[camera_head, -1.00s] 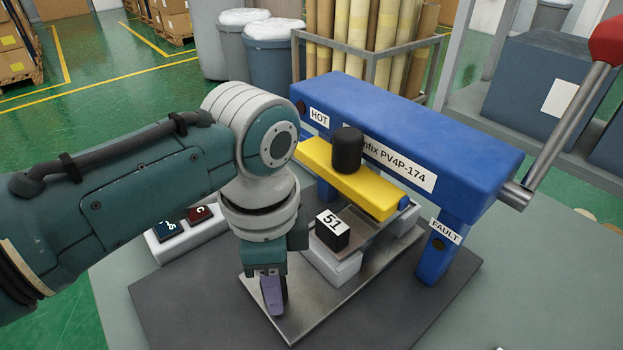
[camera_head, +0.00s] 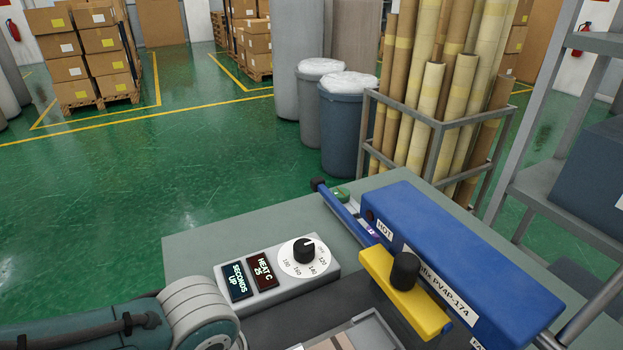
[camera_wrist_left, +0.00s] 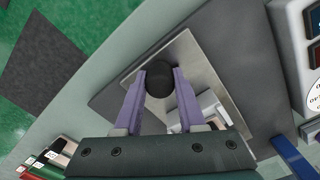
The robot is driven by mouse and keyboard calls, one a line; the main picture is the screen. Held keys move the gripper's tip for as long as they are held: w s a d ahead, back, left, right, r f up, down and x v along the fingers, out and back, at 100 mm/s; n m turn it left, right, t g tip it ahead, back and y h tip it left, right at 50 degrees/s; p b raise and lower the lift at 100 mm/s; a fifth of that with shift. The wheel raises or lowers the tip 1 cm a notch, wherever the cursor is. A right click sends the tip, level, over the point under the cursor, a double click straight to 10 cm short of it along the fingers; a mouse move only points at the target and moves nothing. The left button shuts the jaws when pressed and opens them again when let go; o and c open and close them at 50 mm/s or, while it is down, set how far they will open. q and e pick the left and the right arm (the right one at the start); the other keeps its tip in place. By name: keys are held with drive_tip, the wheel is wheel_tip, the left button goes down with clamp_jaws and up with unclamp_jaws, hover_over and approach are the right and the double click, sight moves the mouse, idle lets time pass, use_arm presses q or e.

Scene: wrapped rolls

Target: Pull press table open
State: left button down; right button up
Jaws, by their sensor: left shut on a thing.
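The press table (camera_wrist_left: 192,55) is a flat silver metal plate on a dark grey base, seen in the left wrist view. A round black knob (camera_wrist_left: 159,82) stands near its edge. My left gripper (camera_wrist_left: 161,73) has its two purple fingers on either side of this knob, shut on it. In the head view, the blue press (camera_head: 450,260) has a yellow bar (camera_head: 406,290) with a black knob on top. Only part of my left arm shows there at the bottom left; its gripper is below the picture. My right gripper is in neither current view.
A control box (camera_head: 325,267) with a dial and two displays stands left of the press. A rack of rolls (camera_head: 440,125) and two bins (camera_head: 345,128) are behind the bench. Green floor is open to the left. Small coloured items (camera_wrist_left: 42,157) sit at the wrist view's lower left.

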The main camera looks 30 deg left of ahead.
use_arm(q)
drive_tip(key=c, duration=0.5)
unclamp_jaws()
wheel_tip(320, 180, up, 10)
drive_tip(key=p, duration=0.3)
drive_tip(key=shift+f, duration=0.1)
drive_tip(key=s+d+r+n+t+h, duration=0.1)
drive_tip(key=s+d+r+n, duration=0.2)
drive_tip(key=d+r+n, duration=0.1)
drive_tip(key=s+a+r+n+t, duration=0.2)
drive_tip(key=s+a+r+n, duration=0.15)
drive_tip(key=r+n, duration=0.4)
wheel_tip(320, 180, up, 28)
drive_tip(key=p, duration=2.8)
drive_tip(key=shift+a+n+t+y, duration=0.3)
drive_tip(key=shift+a+n+y, duration=0.1)
drive_tip(key=shift+a+n, duration=0.05)
